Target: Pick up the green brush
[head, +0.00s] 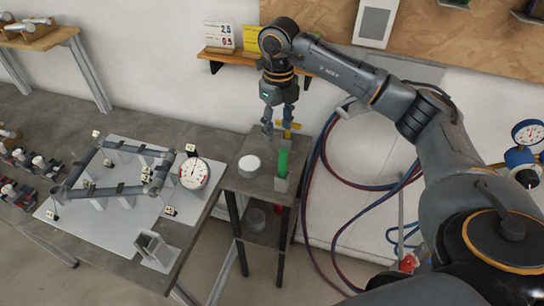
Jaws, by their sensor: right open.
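The green brush (283,163) stands upright in a small grey holder (280,184) on a small side table (253,187). My right gripper (278,131) is open, pointing down, in the picture just above and slightly left of the brush's top. No contact with the brush shows, and the depth gap between them is hard to judge. A small yellow piece (291,125) shows at the right finger; I cannot tell what it belongs to. My left gripper is not in view.
A white round container (249,164) stands left of the brush. A workbench (135,150) on the left carries a frame jig (110,190), a round dial gauge (194,174) and several clamps. Red and blue hoses (318,190) hang right of the side table.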

